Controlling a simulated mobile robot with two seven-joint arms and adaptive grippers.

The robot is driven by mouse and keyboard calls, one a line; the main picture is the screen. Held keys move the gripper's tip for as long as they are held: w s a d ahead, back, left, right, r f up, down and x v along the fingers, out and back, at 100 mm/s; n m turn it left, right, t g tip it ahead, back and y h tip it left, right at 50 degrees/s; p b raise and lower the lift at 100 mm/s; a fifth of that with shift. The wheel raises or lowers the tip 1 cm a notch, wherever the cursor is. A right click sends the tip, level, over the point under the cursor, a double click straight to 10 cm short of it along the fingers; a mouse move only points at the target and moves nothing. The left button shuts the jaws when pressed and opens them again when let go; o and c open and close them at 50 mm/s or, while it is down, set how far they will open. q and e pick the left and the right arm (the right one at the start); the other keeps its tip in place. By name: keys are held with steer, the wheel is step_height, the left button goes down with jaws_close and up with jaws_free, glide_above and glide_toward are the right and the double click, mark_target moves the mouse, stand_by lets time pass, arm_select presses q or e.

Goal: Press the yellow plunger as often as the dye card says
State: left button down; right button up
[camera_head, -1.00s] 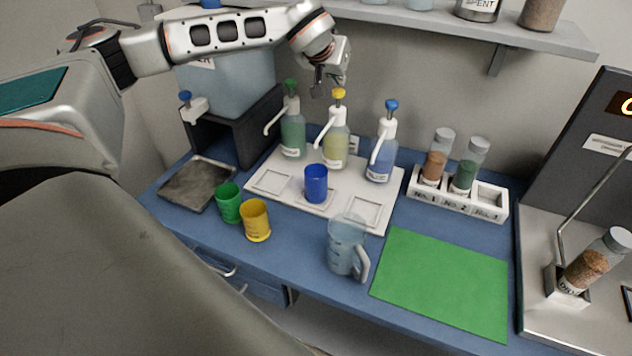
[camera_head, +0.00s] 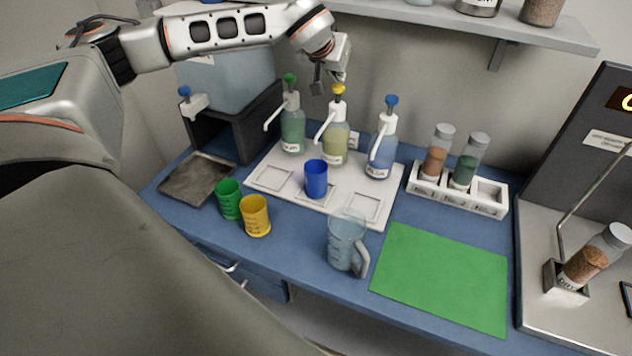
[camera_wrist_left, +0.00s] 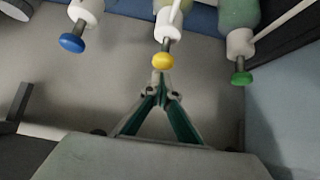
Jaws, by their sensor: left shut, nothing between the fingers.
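The yellow plunger (camera_head: 338,89) tops the middle pump bottle (camera_head: 335,143), which holds yellowish liquid and stands upright on a white tray (camera_head: 272,178). The plunger stands raised. My left gripper (camera_head: 319,90) is shut and empty, just behind and left of the plunger in the head view. In the left wrist view the closed fingertips (camera_wrist_left: 160,84) sit close to the yellow plunger (camera_wrist_left: 163,61); I cannot tell whether they touch. A blue cup (camera_head: 316,179) stands on the tray in front of the bottles. No readable dye card shows. My right gripper is out of view.
A green-topped pump (camera_head: 290,78) and a blue-topped pump (camera_head: 391,100) flank the yellow one. Green (camera_head: 229,199) and yellow (camera_head: 255,216) cups and a clear jug (camera_head: 345,241) stand in front. A shelf (camera_head: 400,19) runs above. The green mat (camera_head: 443,278) is empty.

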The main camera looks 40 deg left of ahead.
mark_target(338, 86)
arm_select(q)
steer(key=shift+f+b, duration=0.6)
steer(key=shift+f, duration=1)
steer(key=shift+r, duration=0.1)
steer(key=shift+r+p, duration=1.9)
steer(key=shift+p, duration=0.05)
steer(key=shift+r, duration=2.5)
steer(key=shift+f, duration=0.1)
